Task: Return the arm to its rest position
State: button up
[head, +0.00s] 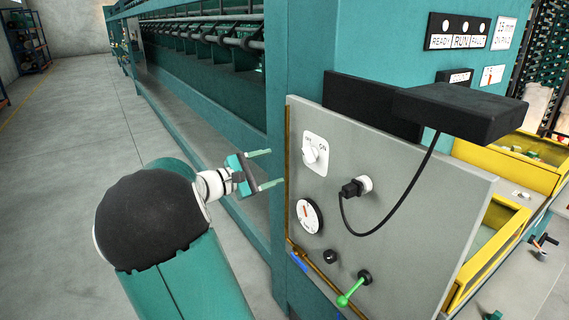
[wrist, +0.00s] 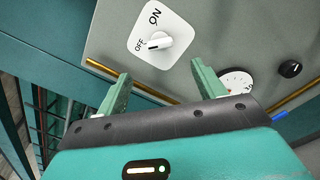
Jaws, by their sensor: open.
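My gripper (head: 264,169) is open and empty in the head view, its two green fingers pointing right toward the left edge of the grey control panel (head: 420,220). It also shows in the wrist view (wrist: 160,92), with a gap between the fingers. A white rotary switch (head: 315,152) marked OFF and ON is on the panel to the right of the fingers. In the wrist view the switch (wrist: 158,41) lies beyond the fingertips, apart from them. My arm reaches up from the bottom left of the head view.
The panel also carries a round dial (head: 309,216), a plugged black cable (head: 395,205), a black knob (head: 330,257) and a green lever (head: 352,290). A teal machine (head: 225,110) runs along the back. Yellow bins (head: 515,158) stand at right. The floor (head: 75,130) at left is clear.

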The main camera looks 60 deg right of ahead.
jog(key=shift+v, duration=0.85)
jog(key=s+a+f+m+t+y, duration=0.1)
jog(key=a+t+y, duration=0.3)
jog(key=a, duration=1.1)
jog(key=s+a+f+m+t+y, duration=0.1)
jog(key=s+a+t+y, duration=0.3)
jog(key=a, duration=1.1)
jog(key=s+a+f+m+t+y, duration=0.1)
jog(key=a+t+y, duration=0.4)
jog(key=a, duration=1)
notch_tip(320, 180, down, 2)
jog(key=s+y, duration=0.1)
jog(key=y, duration=0.2)
jog(key=shift+a+m+t, duration=0.3)
jog(key=shift+m+t, duration=0.1)
jog(key=shift+s, duration=0.15)
jog(key=c, duration=0.6)
jog(key=shift+d, duration=0.15)
jog(key=shift+c, duration=0.6)
